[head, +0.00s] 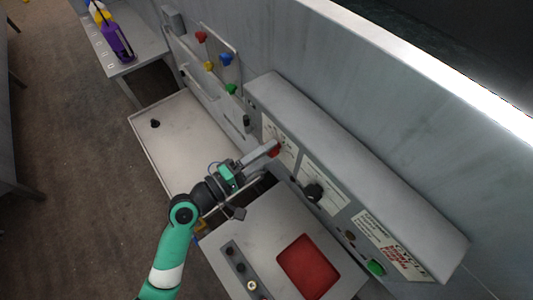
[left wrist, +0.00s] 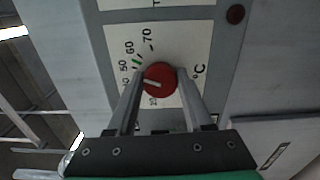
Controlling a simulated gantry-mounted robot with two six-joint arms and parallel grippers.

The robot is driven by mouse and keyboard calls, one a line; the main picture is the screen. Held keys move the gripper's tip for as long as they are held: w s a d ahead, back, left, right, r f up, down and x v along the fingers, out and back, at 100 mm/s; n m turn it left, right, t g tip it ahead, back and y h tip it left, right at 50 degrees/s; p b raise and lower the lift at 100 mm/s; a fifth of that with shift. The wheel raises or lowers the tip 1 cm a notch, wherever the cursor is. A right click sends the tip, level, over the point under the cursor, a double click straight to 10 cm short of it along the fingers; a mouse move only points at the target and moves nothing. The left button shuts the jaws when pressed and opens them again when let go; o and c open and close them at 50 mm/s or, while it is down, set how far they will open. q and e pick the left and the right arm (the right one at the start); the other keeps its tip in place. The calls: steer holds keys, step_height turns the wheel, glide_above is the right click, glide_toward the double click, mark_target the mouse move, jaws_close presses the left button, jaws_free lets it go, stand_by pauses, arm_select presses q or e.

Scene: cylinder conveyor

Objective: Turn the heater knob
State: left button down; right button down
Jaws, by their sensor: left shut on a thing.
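The heater knob (left wrist: 159,79) is round and red with a white pointer line. In the left wrist view the line points left, roughly toward the 40 to 50 part of the scale. The white temperature dial plate (left wrist: 185,50) around it reads up to 70 and °C, with a green mark near 50 to 60. My left gripper (left wrist: 160,88) is shut on the knob, one finger on each side. In the head view the knob (head: 275,151) shows at the fingertips of my left gripper (head: 271,149), against the grey panel. My right gripper is not in view.
A black knob (head: 314,191) and a green button (head: 375,268) lie further right along the panel. Below stands a grey console with a red square (head: 308,266). Colored knobs (head: 226,59) sit on a wall board at the upper left. A pale tray (head: 180,130) lies left of my gripper.

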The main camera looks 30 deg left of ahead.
arm_select(q)
steer(key=shift+m, duration=0.5)
steer(key=shift+c, duration=1.5)
jaws_free()
steer(key=shift+s, duration=0.1)
steer(key=p+v, duration=0.3)
steer(key=v, duration=0.8)
steer(key=shift+s+a+p, duration=0.2)
steer(key=shift+p, duration=0.15)
